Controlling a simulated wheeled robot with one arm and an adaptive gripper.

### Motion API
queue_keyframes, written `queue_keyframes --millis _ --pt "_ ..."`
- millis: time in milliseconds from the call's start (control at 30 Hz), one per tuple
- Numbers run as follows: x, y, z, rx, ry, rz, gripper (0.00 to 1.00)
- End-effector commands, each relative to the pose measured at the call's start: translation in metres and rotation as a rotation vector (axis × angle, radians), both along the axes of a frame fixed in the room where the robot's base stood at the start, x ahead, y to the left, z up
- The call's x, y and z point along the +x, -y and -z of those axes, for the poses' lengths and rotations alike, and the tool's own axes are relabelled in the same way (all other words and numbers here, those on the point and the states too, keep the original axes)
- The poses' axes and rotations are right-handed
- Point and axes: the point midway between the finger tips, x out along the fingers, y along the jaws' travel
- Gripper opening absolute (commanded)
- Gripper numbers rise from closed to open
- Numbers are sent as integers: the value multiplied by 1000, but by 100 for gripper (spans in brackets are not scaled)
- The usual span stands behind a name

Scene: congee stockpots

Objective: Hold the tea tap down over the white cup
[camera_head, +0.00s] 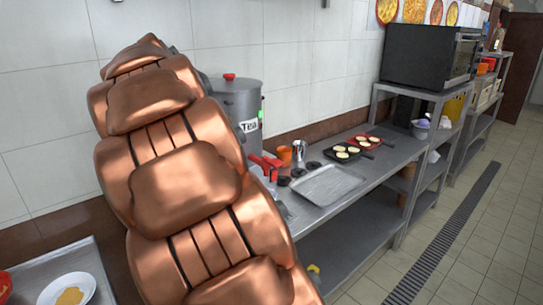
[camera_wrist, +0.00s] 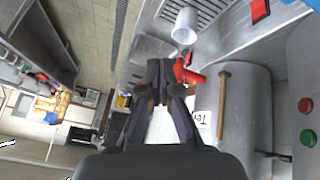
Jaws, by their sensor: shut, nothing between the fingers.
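The grey tea urn (camera_head: 240,103) stands on the counter by the wall, partly hidden behind my copper arm. In the wrist view the urn (camera_wrist: 245,100) lies sideways, its label partly covered. Its red tap (camera_wrist: 188,72) sticks out toward my gripper; red also shows at the urn's front in the head view (camera_head: 266,162). The white cup (camera_wrist: 186,26) is on the slotted metal surface near the tap and looks empty. My gripper (camera_wrist: 160,68) is shut and empty, its fingertips just left of the tap in the wrist view. I cannot tell whether they touch it.
A metal tray (camera_head: 330,185), a steel jug (camera_head: 299,150), an orange cup (camera_head: 284,154) and dark pans (camera_head: 343,152) stand right of the urn. A black oven (camera_head: 425,54) is farther along.

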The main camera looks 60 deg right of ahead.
Motion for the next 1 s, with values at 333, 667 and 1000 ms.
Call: queue_keyframes --millis 333,667,1000 --pt "23 95 -52 -231 169 334 0" --pt "25 107 -59 -267 200 382 0" --pt "23 111 -55 -264 197 382 0"
